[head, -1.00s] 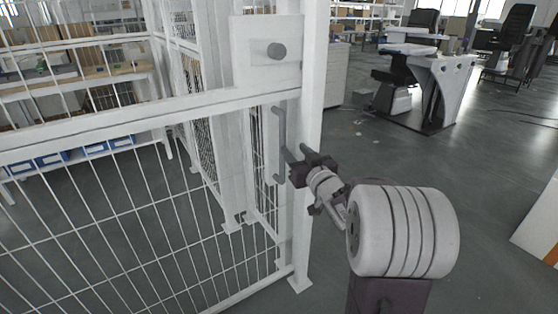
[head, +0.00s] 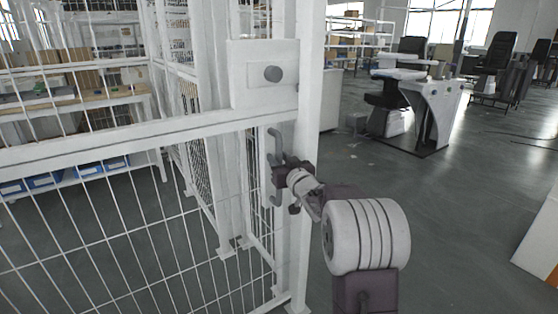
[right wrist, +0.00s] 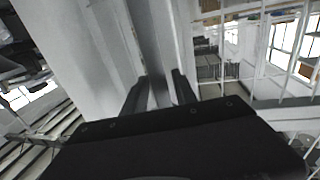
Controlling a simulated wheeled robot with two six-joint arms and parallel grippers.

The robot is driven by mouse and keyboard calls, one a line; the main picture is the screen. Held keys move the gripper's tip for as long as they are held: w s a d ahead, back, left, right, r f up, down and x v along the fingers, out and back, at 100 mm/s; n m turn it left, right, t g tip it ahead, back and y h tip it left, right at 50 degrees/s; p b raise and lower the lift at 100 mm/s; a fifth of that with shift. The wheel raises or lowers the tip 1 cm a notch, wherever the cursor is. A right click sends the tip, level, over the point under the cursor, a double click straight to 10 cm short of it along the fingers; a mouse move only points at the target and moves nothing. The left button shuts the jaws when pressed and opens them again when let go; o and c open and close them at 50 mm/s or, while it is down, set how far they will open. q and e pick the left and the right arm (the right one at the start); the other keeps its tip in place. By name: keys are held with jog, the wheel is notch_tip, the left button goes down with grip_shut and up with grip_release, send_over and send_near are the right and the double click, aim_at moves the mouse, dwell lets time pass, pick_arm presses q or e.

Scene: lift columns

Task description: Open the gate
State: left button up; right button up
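The gate (head: 130,133) is a white frame with wire mesh and looks closed against a white post (head: 303,150). In the right wrist view, the two dark fingers (right wrist: 160,92) stand apart, one on each side of the grey handle bar (right wrist: 157,60). Contact with the bar is not clear. My left gripper is out of view.
Mesh fencing and shelves with blue bins (head: 45,180) stand behind the gate. A white workstation (head: 428,105) and dark chairs are at the back right. The floor right of the post is mostly clear.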

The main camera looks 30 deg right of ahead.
grip_shut()
dwell(1.2)
